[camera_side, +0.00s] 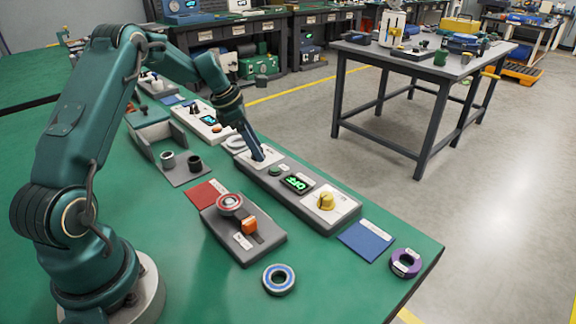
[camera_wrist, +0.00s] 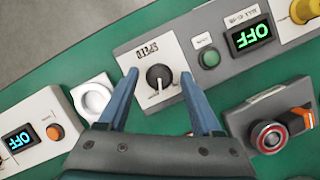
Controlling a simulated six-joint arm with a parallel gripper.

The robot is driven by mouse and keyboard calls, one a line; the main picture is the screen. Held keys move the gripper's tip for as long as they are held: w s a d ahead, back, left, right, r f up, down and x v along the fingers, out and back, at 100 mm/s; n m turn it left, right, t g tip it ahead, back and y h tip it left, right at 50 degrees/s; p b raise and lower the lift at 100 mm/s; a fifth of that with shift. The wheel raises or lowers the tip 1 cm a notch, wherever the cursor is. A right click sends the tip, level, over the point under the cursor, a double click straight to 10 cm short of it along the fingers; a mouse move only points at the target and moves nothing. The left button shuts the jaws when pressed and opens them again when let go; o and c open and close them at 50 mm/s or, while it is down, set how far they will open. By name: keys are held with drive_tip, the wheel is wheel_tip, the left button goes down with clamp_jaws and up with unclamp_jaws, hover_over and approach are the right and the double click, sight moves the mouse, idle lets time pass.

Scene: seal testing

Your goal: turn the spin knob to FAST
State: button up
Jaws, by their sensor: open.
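A black round knob (camera_wrist: 158,76) sits on a white plate of a long grey unit (camera_wrist: 140,50). Lettering beside it seems to read SPEED. A pale mark shows at its edge, but its setting is too small to read. My gripper (camera_wrist: 160,73) is open, and its two blue fingers appear on either side of the knob in the wrist view. Whether they touch it is unclear. In the side view my gripper (camera_side: 259,156) points down at the unit's far-end plate and hides the knob. The unit also has a yellow knob (camera_side: 325,201).
Next to the black knob are a green button (camera_wrist: 209,58) and a display reading OFF (camera_wrist: 250,38). A grey box with a red-ringed button (camera_wrist: 268,137) and an orange switch (camera_side: 249,226) stands nearby. A white ring-shaped piece (camera_wrist: 93,99) lies on the other side.

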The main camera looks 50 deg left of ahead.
sight(249, 157)
clamp_jaws()
drive_tip(key=shift+w+a+m+g+h, duration=0.1)
drive_tip(key=shift+m+g+h, duration=0.2)
drive_tip(key=shift+m, duration=0.75)
drive_tip(key=shift+m+g+h, duration=0.2)
drive_tip(key=shift+m+h, duration=0.2)
drive_tip(key=shift+m, duration=0.65)
unclamp_jaws()
drive_tip(key=shift+v, duration=2.55)
